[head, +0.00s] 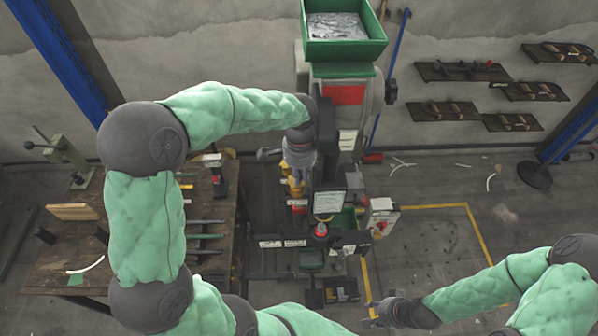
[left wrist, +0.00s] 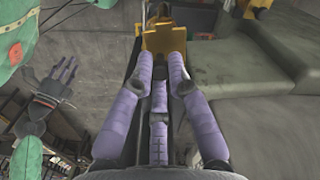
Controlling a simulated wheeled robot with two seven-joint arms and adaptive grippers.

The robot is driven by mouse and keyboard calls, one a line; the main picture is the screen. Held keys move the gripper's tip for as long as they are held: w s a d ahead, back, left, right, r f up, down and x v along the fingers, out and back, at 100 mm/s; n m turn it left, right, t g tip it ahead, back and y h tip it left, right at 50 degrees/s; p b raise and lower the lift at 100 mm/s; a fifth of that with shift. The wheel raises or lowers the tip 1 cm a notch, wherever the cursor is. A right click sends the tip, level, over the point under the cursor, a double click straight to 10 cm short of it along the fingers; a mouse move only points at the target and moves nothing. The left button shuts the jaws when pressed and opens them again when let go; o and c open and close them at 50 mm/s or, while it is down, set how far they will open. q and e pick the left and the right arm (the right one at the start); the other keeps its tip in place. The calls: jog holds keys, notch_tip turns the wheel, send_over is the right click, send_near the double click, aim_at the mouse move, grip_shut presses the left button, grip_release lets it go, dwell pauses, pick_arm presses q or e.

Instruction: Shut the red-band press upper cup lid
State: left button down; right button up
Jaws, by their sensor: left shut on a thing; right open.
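The press (head: 385,120) with a red band (head: 343,95) stands at the centre of the head view. My left gripper (head: 298,178) is at its left side, shut on a yellow part (left wrist: 164,40) that shows between the fingertips in the left wrist view. This yellow part looks like the upper cup lid; its angle is hard to tell. More yellow (head: 297,189) shows just below the gripper in the head view. My right gripper (head: 378,312) is open and empty at the lower right, apart from the press. The hinge and cup rim are hidden.
A green hopper (head: 345,52) of silver pieces tops the press. A wooden bench (head: 150,225) with tools is at the left. Floor (head: 430,240) to the right is mostly clear.

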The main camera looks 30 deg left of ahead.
pick_arm(q)
jog(key=shift+s+d+m, duration=0.1)
jog(key=shift+s+m, duration=0.15)
jog(key=shift+m, duration=0.65)
jog(key=c, duration=1.2)
grip_release()
